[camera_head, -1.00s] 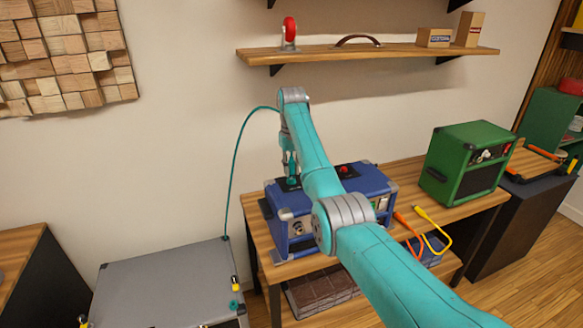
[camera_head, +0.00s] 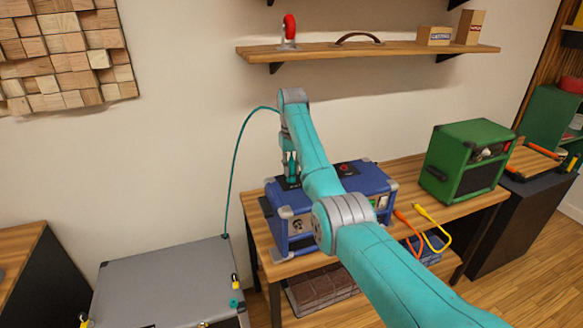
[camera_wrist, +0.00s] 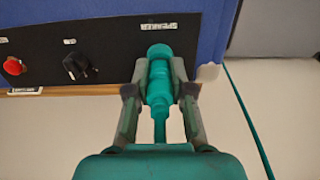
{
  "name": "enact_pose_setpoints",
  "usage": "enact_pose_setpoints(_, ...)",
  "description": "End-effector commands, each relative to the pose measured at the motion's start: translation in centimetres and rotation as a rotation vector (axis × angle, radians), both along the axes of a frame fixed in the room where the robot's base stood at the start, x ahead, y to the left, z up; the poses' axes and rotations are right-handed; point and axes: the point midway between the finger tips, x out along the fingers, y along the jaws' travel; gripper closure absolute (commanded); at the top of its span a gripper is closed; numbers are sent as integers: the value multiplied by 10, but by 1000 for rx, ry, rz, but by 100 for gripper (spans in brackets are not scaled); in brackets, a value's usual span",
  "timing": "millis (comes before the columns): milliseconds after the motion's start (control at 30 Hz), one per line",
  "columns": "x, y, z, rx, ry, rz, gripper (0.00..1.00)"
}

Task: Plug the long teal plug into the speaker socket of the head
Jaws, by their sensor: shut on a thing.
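The blue head (camera_head: 360,181) stands on the wooden table, with a black panel on top. In the wrist view the panel (camera_wrist: 112,45) carries a white SPEAKER label (camera_wrist: 160,24). My gripper (camera_wrist: 157,90) is shut on the long teal plug (camera_wrist: 158,72), one finger on each side. The plug's front end overlaps the panel just below that label and hides the socket. I cannot tell whether its tip is in the socket. In the head view my gripper (camera_head: 290,176) is over the left part of the head, and the teal cable (camera_head: 233,165) arcs down to the left.
A red button (camera_wrist: 14,65) and a black knob (camera_wrist: 82,64) sit left of the plug. A grey cabinet (camera_head: 165,280) stands at lower left. A green amp (camera_head: 465,160), an orange plug (camera_head: 405,220) and a yellow plug (camera_head: 432,216) are on the right. A shelf (camera_head: 370,52) hangs behind.

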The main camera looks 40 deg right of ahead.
Motion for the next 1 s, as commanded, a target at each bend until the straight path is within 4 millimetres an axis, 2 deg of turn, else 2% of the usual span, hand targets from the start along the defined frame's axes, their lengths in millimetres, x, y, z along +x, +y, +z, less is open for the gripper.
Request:
enact_pose_setpoints(200, 0, 0, -1, 0, 0, 0, 100)
enact_pose_setpoints(233, 0, 0, -1, 0, 0, 0, 73)
enact_pose_setpoints(333, 0, 0, -1, 0, 0, 0, 49)
enact_pose_setpoints(767, 0, 0, 0, 0, 0, 0, 49)
enact_pose_setpoints(867, 0, 0, 5, -1, -2, 0, 49)
enact_pose_setpoints(1000, 1, 0, 21, -1, -3, 0, 49)
